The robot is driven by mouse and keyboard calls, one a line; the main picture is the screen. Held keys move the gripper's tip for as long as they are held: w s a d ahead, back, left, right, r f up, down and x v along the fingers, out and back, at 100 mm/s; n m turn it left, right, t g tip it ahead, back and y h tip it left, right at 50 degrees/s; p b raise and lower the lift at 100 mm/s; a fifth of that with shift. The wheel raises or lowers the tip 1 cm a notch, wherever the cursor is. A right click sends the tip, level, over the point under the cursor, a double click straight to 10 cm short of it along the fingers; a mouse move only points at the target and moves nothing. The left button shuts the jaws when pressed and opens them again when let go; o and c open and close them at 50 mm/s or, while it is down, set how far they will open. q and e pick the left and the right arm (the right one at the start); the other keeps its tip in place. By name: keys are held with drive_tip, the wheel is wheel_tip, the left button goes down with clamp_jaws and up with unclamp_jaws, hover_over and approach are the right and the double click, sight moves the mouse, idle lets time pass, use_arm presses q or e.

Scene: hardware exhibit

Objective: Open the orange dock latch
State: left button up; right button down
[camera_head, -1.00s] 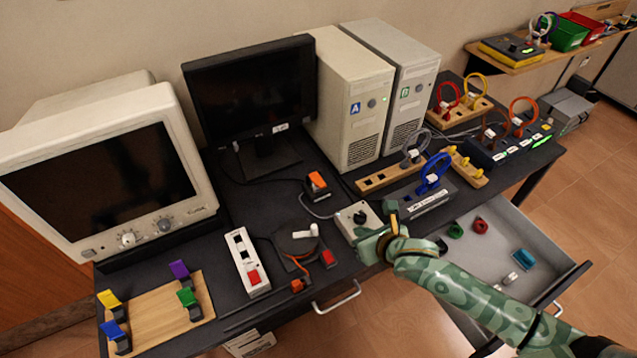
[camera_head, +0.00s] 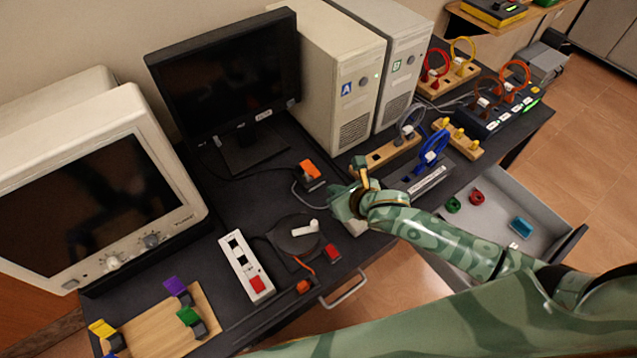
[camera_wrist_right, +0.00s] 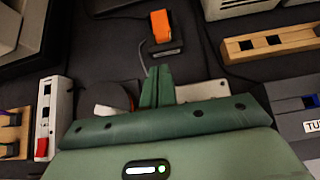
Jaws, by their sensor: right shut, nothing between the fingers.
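The orange dock latch (camera_head: 308,168) is an orange flap on a small black dock, on the dark desk in front of the monitor. In the right wrist view the latch (camera_wrist_right: 160,25) lies beyond the fingertips, with its black base (camera_wrist_right: 163,50) on the near side. The flap appears folded down, though its exact angle is unclear. My right gripper (camera_head: 336,194) is shut and empty, just right of and nearer than the dock, apart from it. Its shut fingers also show in the right wrist view (camera_wrist_right: 157,82), pointing towards the latch. My left gripper is not in view.
A grey knob box (camera_head: 356,229) is mostly hidden under my right gripper. A round black disc (camera_head: 290,238) with a white handle and a white switch strip (camera_head: 246,268) lie to the left. A wooden socket strip (camera_head: 385,152) is right of the dock. An open drawer (camera_head: 545,235) juts out at right.

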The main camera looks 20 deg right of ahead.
sight(311, 169)
drive_tip(key=b+x, duration=0.3)
drive_tip(key=x, duration=0.6)
drive_tip(key=shift+r, duration=0.15)
